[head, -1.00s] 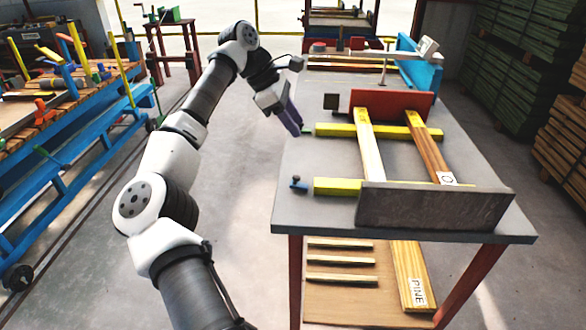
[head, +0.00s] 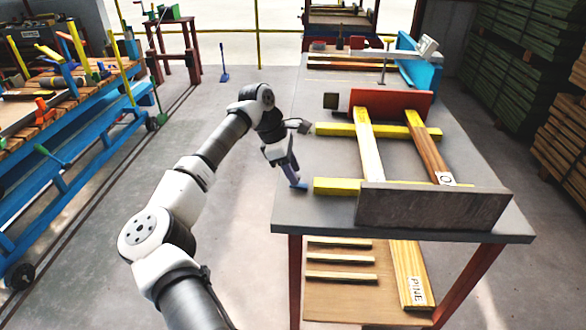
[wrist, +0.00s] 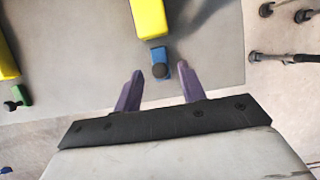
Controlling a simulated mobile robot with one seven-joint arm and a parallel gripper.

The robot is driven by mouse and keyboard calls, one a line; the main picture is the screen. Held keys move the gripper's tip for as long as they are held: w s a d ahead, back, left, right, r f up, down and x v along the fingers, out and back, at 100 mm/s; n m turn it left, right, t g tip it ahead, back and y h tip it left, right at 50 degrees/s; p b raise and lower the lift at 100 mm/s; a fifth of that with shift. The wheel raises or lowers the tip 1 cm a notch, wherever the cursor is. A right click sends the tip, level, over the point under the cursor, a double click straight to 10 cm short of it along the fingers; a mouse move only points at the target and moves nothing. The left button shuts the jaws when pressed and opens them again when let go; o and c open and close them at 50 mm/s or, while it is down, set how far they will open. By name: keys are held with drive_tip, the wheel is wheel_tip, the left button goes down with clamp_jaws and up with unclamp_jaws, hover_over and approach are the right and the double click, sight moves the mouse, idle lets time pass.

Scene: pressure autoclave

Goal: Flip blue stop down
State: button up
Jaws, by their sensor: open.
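The blue stop (wrist: 158,57), a small blue block with a dark round knob, sits near the edge of the grey table, at the end of the near yellow bar. In the head view only part of the blue stop (head: 300,187) shows past my fingers. My gripper (wrist: 159,75) is open and empty, its two purple fingers on either side of the line to the stop, with the tips just short of it. In the head view my gripper (head: 291,179) points down at the table's left edge. Contact with the stop cannot be told.
A similar green stop (wrist: 18,97) sits by the other yellow bar (wrist: 5,58). Open floor lies left of the table.

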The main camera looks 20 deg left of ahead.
drive_tip(key=shift+d+f, duration=0.15)
drive_tip(key=shift+f, duration=0.1)
clamp_jaws()
drive_tip(key=shift+a+f+h+b, duration=0.45)
drive_tip(key=shift+f+h+b, duration=0.15)
drive_tip(key=shift+h, duration=0.2)
drive_tip(key=shift+s+a+t+h, duration=0.1)
drive_tip(key=shift+a+t+h, duration=0.05)
drive_tip(key=shift+t+h, duration=0.3)
unclamp_jaws()
drive_tip(key=shift+r, duration=0.1)
